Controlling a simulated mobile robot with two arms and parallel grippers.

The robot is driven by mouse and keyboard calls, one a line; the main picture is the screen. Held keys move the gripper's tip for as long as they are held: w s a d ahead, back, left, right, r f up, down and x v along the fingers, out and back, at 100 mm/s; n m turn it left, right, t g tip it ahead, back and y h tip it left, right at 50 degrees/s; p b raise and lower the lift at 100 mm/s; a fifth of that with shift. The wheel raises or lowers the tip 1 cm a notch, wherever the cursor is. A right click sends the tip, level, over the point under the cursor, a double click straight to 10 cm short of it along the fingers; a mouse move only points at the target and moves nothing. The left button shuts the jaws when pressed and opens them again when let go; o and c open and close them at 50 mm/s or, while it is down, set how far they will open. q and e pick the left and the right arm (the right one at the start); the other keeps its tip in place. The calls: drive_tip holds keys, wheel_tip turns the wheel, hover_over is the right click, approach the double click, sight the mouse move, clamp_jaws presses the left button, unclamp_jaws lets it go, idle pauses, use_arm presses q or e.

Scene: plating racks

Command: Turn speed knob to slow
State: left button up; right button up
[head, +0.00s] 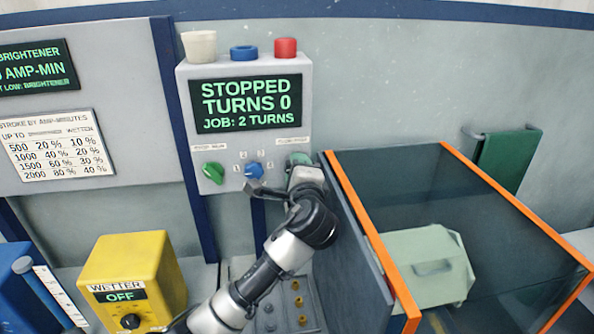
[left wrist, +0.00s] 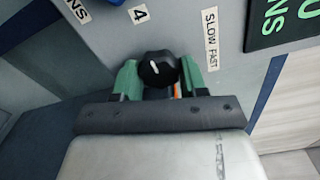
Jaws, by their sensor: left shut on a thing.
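The control box (head: 240,130) has a screen reading STOPPED, TURNS 0, JOB: 2 TURNS. The speed knob (left wrist: 157,71) is black with a short white mark; in the left wrist view the mark points up and slightly left. A SLOW FAST label (left wrist: 210,40) is on the panel to the right of it. My left gripper (head: 299,160) is at the right of the box's knob row. In the left wrist view its green-padded fingers (left wrist: 158,80) are on either side of the knob, shut on it. The head view hides the knob behind the gripper. My right gripper is not in view.
A green knob (head: 213,171) and a blue numbered knob (head: 253,170) sit left of my gripper. An orange-edged clear tank (head: 450,210) stands close on the right. A yellow wetter box (head: 130,265) stands lower left. A white cup and coloured caps top the box.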

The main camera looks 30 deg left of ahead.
use_arm(q)
drive_tip(key=o, duration=0.9)
drive_tip(key=shift+s+d, duration=0.1)
drive_tip(key=shift+s, duration=0.05)
drive_tip(key=b+v, duration=0.3)
drive_tip(key=v, duration=0.7)
drive_tip(key=shift+s+d, duration=0.2)
drive_tip(key=shift+s, duration=0.05)
drive_tip(key=shift+f, duration=0.1)
